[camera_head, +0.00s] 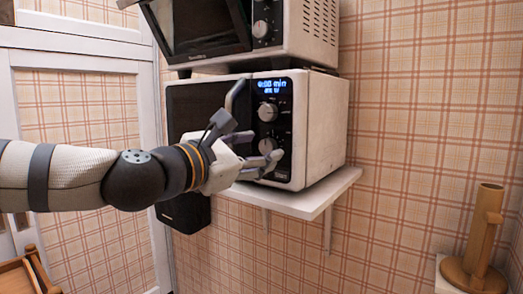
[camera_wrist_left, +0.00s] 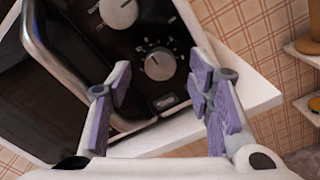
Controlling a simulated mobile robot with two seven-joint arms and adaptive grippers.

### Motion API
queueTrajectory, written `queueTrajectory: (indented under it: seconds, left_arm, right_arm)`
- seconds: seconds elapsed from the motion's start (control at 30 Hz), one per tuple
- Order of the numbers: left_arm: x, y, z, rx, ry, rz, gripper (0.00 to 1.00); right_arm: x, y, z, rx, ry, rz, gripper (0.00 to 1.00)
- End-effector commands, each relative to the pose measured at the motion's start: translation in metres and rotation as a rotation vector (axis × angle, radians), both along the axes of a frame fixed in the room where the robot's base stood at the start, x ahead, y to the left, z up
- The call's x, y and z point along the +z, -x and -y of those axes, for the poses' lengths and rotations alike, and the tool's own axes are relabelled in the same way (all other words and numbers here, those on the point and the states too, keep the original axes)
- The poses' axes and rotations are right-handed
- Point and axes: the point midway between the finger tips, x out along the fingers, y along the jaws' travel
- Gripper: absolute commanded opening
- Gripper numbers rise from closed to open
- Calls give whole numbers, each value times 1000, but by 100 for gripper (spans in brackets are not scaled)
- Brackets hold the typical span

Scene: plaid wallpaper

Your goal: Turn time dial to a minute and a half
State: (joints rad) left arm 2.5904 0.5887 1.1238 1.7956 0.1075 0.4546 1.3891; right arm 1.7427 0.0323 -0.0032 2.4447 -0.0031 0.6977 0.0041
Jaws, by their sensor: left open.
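A white microwave (camera_head: 325,125) with a black front stands on a wall shelf. Its panel has a lit blue display (camera_head: 272,86) that seems to read 0:00 min; the smaller line is too blurred to read. An upper round dial (camera_head: 268,112) and a lower dial (camera_head: 267,146) sit below it. The wrist view shows the lower dial (camera_wrist_left: 159,64), ringed by marks, and part of the upper dial (camera_wrist_left: 118,12). My left gripper (camera_head: 257,147) is open in front of the lower dial, one finger to each side. Contact cannot be told. My right gripper is out of view.
The microwave's handle (camera_head: 235,95) curves just left of the dials. A second oven (camera_head: 310,30) is stacked on top. The white shelf (camera_head: 300,202) juts out below. A wooden holder (camera_head: 477,245) stands at the lower right.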

Motion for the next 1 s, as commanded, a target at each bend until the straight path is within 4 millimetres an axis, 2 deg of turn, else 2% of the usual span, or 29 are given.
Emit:
queueTrajectory:
  seconds: [0.13,0.4,0.43,0.63,1.0]
  left_arm:
    - [0,-14,10,-1,-2,1,47]
    - [0,-17,12,1,-2,1,47]
    - [0,-16,12,1,-2,1,45]
    - [0,-16,12,1,-2,1,0]
    - [0,-16,12,1,-40,28,0]
  right_arm:
    - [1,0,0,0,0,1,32]
    - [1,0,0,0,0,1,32]
    - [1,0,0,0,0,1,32]
    - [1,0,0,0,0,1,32]
    - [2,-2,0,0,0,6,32]
